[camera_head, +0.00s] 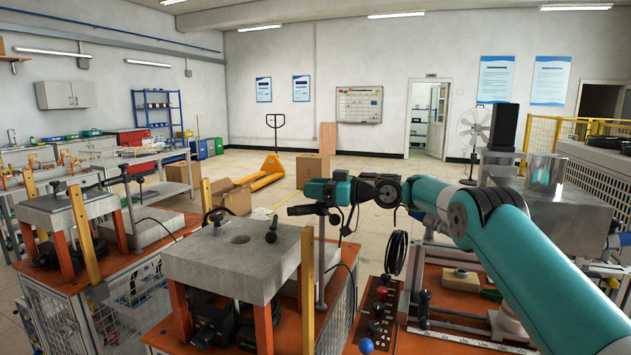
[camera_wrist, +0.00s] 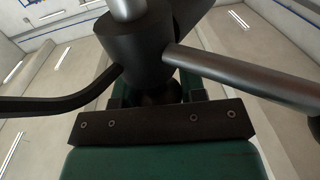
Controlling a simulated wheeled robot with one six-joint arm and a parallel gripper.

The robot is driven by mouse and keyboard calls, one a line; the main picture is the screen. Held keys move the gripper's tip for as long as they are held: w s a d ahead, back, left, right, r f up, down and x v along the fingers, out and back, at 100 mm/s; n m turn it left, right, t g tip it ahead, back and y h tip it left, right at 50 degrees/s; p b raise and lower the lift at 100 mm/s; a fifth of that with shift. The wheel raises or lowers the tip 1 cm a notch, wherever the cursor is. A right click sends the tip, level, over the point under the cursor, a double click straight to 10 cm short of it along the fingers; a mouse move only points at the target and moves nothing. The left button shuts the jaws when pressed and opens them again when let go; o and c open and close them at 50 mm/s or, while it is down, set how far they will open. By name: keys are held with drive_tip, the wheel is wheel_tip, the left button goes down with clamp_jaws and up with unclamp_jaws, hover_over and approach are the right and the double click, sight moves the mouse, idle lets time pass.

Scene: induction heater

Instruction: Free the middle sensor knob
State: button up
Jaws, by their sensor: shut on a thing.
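The middle sensor knob (camera_wrist: 157,92) is a dark round piece at the side of a dark clamp hub (camera_wrist: 136,45) in the wrist view. My gripper (camera_wrist: 158,97) is shut on it, one finger on each side, and the fingers hide much of it. A silver rod runs through the hub. In the head view my gripper (camera_head: 322,190) is at the top of an upright metal post (camera_head: 321,255) beside the middle concrete-topped stand. There the knob is hidden by my gripper and too small to tell.
A black handle (camera_head: 300,210) sticks out left from the post. The concrete slab (camera_head: 235,262) has a hole and a small black-knobbed lever (camera_head: 271,231). A second slab stand (camera_head: 70,205) is at left. A black cable (camera_head: 396,253) hangs right of the post.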

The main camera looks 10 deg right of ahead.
drive_tip(key=shift+n+g+p, duration=0.3)
drive_tip(key=shift+g+p, duration=0.2)
drive_tip(key=shift+p, duration=0.2)
drive_tip(key=o, duration=0.9)
drive_tip(key=shift+c, duration=0.2)
drive_tip(key=shift+r, duration=0.1)
wheel_tip(320, 180, up, 20)
drive_tip(key=p, duration=1.5)
drive_tip(key=shift+p, duration=0.3)
